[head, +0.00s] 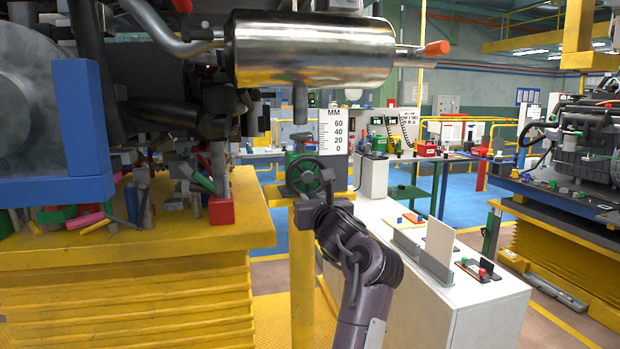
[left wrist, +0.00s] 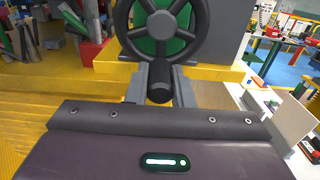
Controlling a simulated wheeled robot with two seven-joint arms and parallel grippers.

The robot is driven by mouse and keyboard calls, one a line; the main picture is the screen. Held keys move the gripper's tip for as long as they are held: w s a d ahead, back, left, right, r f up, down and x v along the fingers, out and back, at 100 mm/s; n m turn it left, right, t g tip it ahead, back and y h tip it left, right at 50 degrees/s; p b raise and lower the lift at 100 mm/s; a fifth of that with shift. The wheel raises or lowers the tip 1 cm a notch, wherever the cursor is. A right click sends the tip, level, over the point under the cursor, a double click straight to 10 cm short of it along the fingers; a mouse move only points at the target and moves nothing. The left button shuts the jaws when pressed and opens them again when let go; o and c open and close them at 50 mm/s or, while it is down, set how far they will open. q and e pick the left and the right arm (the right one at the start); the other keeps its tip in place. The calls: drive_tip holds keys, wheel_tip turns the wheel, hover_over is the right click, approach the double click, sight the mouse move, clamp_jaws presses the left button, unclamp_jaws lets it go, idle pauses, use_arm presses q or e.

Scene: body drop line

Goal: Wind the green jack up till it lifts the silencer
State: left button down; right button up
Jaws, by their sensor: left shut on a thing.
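The silencer (head: 310,52) is a shiny metal cylinder at the top of the head view, with a short grey stub (head: 300,105) hanging below it. The green jack (head: 292,172) stands below on a yellow post (head: 302,270). Its grey top (head: 301,138) is apart from the stub, with a visible gap. The jack's dark handwheel (head: 306,162) faces me and also fills the top of the left wrist view (left wrist: 162,58). My left gripper (head: 322,196) is at the wheel's lower rim, shut on its dark handle knob (left wrist: 159,93). My right gripper is not in view.
A white millimetre scale (head: 334,130) stands just right of the jack. A yellow lift table (head: 120,250) with cluttered small parts is at left. A white cabinet (head: 450,290) with small items stands at right. An engine (head: 590,135) sits further right.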

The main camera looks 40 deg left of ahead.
sight(291, 184)
use_arm(q)
drive_tip(key=shift+s+a+r, duration=0.3)
drive_tip(key=shift+s+a, duration=0.15)
drive_tip(key=shift+s, duration=0.05)
drive_tip(key=shift+s+a+r, duration=0.25)
drive_tip(key=shift+s+a, duration=0.15)
drive_tip(key=shift+s, duration=0.05)
drive_tip(key=shift+s+a+r, duration=0.2)
drive_tip(key=shift+s+r, duration=0.05)
drive_tip(key=shift+r, duration=0.2)
drive_tip(key=shift+s+a+r, duration=0.15)
drive_tip(key=shift+s+r, duration=0.05)
drive_tip(key=shift+r, duration=0.2)
drive_tip(key=shift+s+a+r, duration=0.2)
drive_tip(key=shift+r, duration=0.05)
drive_tip(key=shift+f, duration=0.1)
